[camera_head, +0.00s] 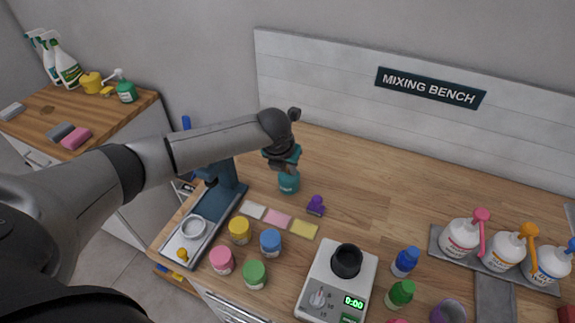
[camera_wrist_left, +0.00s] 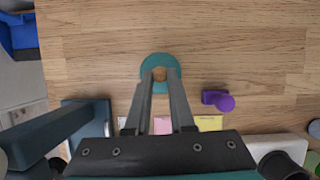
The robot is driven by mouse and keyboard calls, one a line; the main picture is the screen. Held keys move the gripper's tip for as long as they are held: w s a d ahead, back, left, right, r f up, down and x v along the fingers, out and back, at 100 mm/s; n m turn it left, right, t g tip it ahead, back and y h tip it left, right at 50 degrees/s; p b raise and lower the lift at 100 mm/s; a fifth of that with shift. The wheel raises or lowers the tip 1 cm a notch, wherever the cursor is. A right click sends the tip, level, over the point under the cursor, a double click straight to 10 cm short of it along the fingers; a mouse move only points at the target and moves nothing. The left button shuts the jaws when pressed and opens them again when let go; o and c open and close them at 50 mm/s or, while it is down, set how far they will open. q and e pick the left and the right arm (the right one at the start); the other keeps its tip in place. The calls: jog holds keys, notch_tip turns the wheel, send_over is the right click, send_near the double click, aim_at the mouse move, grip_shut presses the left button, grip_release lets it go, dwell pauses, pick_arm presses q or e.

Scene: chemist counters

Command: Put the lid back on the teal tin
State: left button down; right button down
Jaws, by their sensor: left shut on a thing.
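The teal tin (camera_head: 289,184) stands upright on the wooden bench, behind the paper cards. My left gripper (camera_head: 287,172) points down right over its top. In the left wrist view the round teal lid (camera_wrist_left: 160,59) lies below my left gripper (camera_wrist_left: 160,75), whose two fingers are shut on the small brown knob (camera_wrist_left: 160,73) at its middle. The lid is at the tin's mouth, and hides the tin body in the wrist view. I cannot tell whether it rests on the rim or is slightly above it. My right gripper is not in view.
A purple stamp-like object (camera_head: 316,206) stands just right of the tin. A blue stand (camera_head: 222,192) is close on the left. The bench behind the tin is clear.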

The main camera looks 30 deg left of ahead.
pick_arm(q)
jog(key=shift+p, duration=0.35)
dwell(0.5)
dwell(0.3)
jog(key=c, duration=0.7)
grip_release()
jog(key=shift+o, duration=0.4)
jog(key=o, duration=0.4)
jog(key=shift+r, duration=0.1)
jog(key=shift+r+p, duration=3.4)
jog(key=shift+p, duration=0.5)
